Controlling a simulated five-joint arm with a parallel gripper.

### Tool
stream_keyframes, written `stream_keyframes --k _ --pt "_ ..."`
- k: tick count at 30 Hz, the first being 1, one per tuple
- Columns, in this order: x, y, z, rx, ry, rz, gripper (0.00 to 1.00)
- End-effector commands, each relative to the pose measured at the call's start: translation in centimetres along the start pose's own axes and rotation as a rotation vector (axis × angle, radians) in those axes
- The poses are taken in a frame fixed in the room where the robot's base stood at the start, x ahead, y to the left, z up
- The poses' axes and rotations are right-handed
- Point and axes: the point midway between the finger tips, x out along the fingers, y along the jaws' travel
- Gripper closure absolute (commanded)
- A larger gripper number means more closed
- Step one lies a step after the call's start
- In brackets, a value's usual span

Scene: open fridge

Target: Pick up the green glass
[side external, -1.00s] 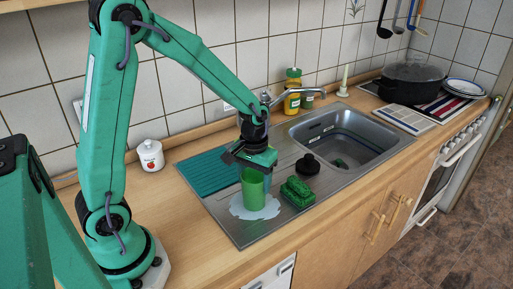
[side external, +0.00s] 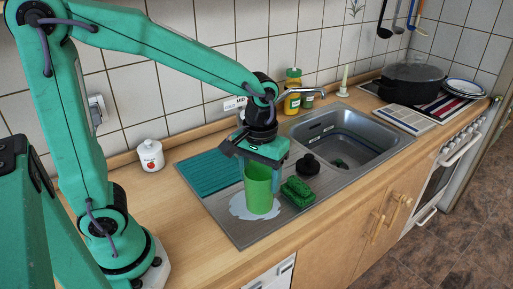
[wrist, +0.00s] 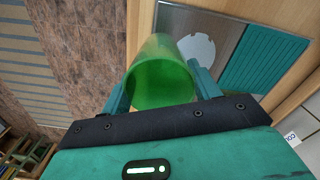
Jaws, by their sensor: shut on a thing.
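The green glass (side external: 259,192) is upright over the pale round patch (side external: 238,207) on the steel drainboard. I cannot tell whether its base touches the patch. My gripper (side external: 260,170) is above the glass, with its fingers down on either side of the rim. In the wrist view, the glass (wrist: 160,82) sits between the two teal fingers (wrist: 158,87), its open mouth facing the camera. The fingers are shut on it. Its far base is partly hidden by its own wall.
A green sponge (side external: 297,192) lies close to the right of the glass, with a black round item (side external: 307,165) behind it. The teal ribbed mat (side external: 210,176) is to the left. The sink basin (side external: 345,140) and tap (side external: 290,94) are farther right.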

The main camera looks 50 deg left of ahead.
Motion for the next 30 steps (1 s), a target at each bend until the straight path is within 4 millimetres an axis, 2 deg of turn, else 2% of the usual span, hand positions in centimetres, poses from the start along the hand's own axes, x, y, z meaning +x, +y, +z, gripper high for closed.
stream_keyframes --k 9,30 --pt "-1.1 1.2 1.3 0.001 0.002 0.001 0.83" --pt "-1.1 1.0 1.2 -0.021 0.001 0.001 0.83"
